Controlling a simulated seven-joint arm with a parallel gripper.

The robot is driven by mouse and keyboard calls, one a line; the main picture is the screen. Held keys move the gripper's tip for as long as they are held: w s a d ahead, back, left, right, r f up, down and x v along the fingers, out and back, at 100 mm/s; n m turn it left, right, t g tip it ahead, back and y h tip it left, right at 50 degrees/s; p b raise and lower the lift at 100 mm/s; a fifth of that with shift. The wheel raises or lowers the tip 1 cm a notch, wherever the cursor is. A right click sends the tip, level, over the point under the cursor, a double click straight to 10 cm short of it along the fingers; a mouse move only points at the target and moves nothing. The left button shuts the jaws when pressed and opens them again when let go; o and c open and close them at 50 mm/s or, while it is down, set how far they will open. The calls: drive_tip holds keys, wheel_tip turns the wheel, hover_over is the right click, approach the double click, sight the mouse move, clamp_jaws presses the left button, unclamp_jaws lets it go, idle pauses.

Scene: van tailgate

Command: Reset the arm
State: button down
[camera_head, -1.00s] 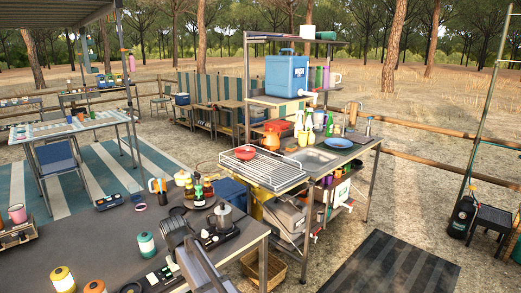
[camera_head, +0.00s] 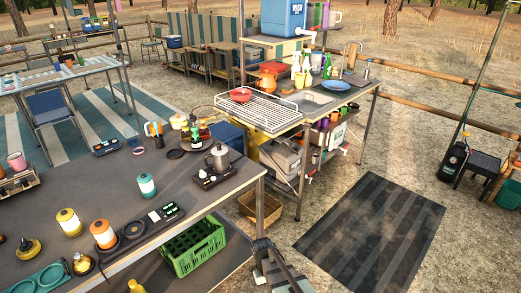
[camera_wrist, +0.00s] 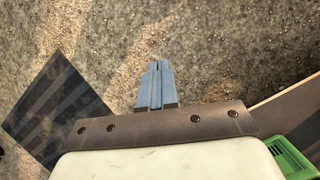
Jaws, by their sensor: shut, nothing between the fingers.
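My gripper (camera_wrist: 156,75) shows in the wrist view with its two blue-grey fingers together and nothing between them. It points down over bare gravelly ground, clear of any object. A dark part of my arm shows at the bottom middle of the head view, just beyond the right end of the dark worktable (camera_head: 105,200). In the wrist view the table's edge (camera_wrist: 293,108) lies at the right.
A green crate (camera_head: 194,248) stands below the table's front edge; its corner shows in the wrist view (camera_wrist: 290,158). Lanterns, a moka pot (camera_head: 219,157) and bottles stand on the table. A dark striped mat (camera_head: 372,230) lies on open ground at right. The sink stand (camera_head: 335,97) is behind.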

drive_tip(key=s+d+f+m+g, duration=0.1)
drive_tip(key=s+d+f, duration=0.3)
drive_tip(key=s, duration=0.4)
drive_tip(key=s+d+f+m+g+y, duration=0.1)
drive_tip(key=s+d+f, duration=0.3)
drive_tip(key=s, duration=0.5)
drive_tip(key=s+d+f+m+g+y, duration=0.1)
drive_tip(key=s+d+f, duration=0.4)
drive_tip(key=s, duration=0.4)
drive_tip(key=shift+s+m, duration=0.2)
drive_tip(key=shift+m, duration=0.1)
drive_tip(key=shift+r, duration=0.1)
